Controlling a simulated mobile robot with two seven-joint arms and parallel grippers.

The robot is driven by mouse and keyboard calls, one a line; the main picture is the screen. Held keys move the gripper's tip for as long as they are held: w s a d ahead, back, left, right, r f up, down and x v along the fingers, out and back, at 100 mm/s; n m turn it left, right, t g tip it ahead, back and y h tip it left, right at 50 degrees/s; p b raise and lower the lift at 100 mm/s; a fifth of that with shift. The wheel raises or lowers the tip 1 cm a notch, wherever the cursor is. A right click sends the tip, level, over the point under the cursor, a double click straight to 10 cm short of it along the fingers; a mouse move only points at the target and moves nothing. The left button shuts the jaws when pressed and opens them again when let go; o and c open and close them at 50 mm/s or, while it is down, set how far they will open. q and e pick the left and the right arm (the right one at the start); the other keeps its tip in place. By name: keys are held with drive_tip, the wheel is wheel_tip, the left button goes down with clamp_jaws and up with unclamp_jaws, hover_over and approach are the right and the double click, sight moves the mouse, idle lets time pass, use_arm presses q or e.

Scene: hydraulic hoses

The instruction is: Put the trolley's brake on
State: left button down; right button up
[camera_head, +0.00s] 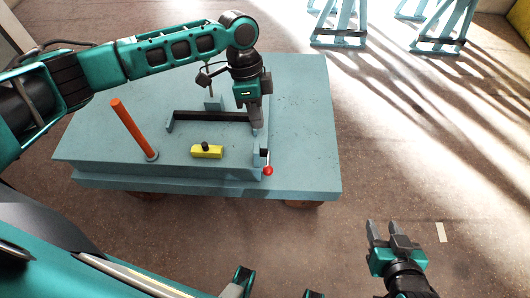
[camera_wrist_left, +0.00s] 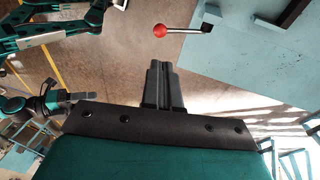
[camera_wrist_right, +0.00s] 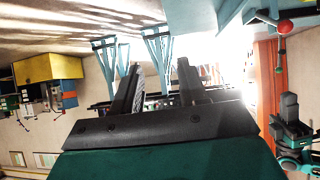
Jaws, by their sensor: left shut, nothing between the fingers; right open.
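The trolley is a low blue-grey flat platform (camera_head: 305,110) with a raised frame on top. A short lever with a red ball knob (camera_head: 268,170) sticks out at the frame's front right corner. My left gripper (camera_head: 257,128) points down above the frame's right end, shut and empty. My right gripper (camera_head: 385,225) is open and empty, right of and in front of the trolley. The red knob also shows in the right wrist view (camera_wrist_right: 286,27).
An orange post (camera_head: 133,128) stands upright at the trolley's left. A yellow block (camera_head: 207,152) with a black knob sits on the deck near the front. Light blue trestles (camera_head: 338,25) stand at the back. The floor right of the trolley is clear.

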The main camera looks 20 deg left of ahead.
sight(267, 167)
use_arm(q)
drive_tip(key=b+x, duration=0.2)
drive_tip(key=x, duration=1)
drive_tip(key=shift+f, duration=0.4)
drive_tip(key=shift+s+d+f, duration=0.15)
drive_tip(key=shift+d+f, duration=0.05)
drive_tip(key=shift+f, duration=0.4)
use_arm(e)
drive_tip(key=shift+w+a+f, duration=0.3)
drive_tip(key=shift+a+f, duration=0.05)
drive_tip(key=shift+a, duration=0.05)
use_arm(q)
drive_tip(key=shift+s, duration=0.1)
use_arm(e)
drive_tip(key=shift+r, duration=0.1)
